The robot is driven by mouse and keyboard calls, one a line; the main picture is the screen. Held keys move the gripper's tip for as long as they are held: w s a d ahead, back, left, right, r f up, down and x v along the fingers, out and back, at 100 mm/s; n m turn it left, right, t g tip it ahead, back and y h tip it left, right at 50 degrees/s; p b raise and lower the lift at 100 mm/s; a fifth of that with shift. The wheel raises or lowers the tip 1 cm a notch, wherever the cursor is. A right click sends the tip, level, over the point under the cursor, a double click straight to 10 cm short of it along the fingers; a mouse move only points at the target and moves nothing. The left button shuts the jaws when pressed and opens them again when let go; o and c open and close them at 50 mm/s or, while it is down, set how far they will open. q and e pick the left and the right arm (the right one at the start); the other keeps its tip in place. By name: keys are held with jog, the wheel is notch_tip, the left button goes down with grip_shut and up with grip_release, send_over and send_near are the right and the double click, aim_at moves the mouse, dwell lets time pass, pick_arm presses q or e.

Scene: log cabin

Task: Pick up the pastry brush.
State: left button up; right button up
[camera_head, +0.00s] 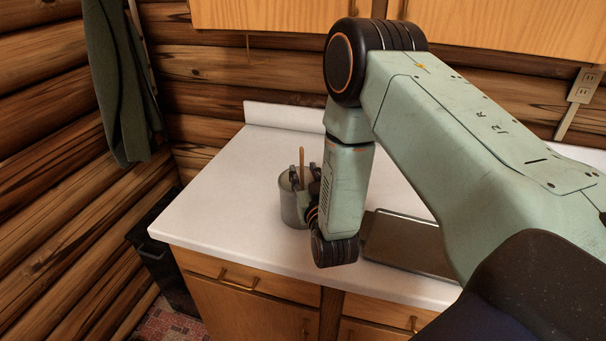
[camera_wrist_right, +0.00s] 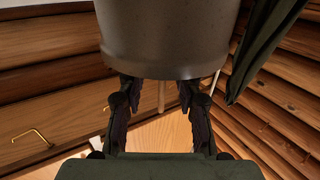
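A grey metal canister (camera_head: 291,208) stands on the white counter. A thin wooden handle (camera_head: 302,158), which looks like the pastry brush's, sticks up out of it; its other end is hidden inside. My right gripper (camera_head: 304,177) is at the canister's rim, with its fingers on either side of the handle. In the right wrist view, the canister (camera_wrist_right: 170,40) fills the top and the handle (camera_wrist_right: 161,97) shows between the open fingers (camera_wrist_right: 158,90), with a gap on both sides. My left gripper is not in view.
A flat grey tray (camera_head: 408,243) lies on the counter (camera_head: 225,225) to the right of the canister, partly behind my right arm. A green cloth (camera_head: 120,90) hangs at the left wall. Wooden cabinets (camera_head: 270,15) are above. The counter left of the canister is clear.

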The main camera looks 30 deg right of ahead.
jog(key=shift+w, duration=0.95)
jog(key=shift+s+d, duration=0.1)
jog(key=shift+d, duration=0.15)
jog(key=c, duration=0.3)
jog(key=shift+a, duration=0.15)
grip_shut()
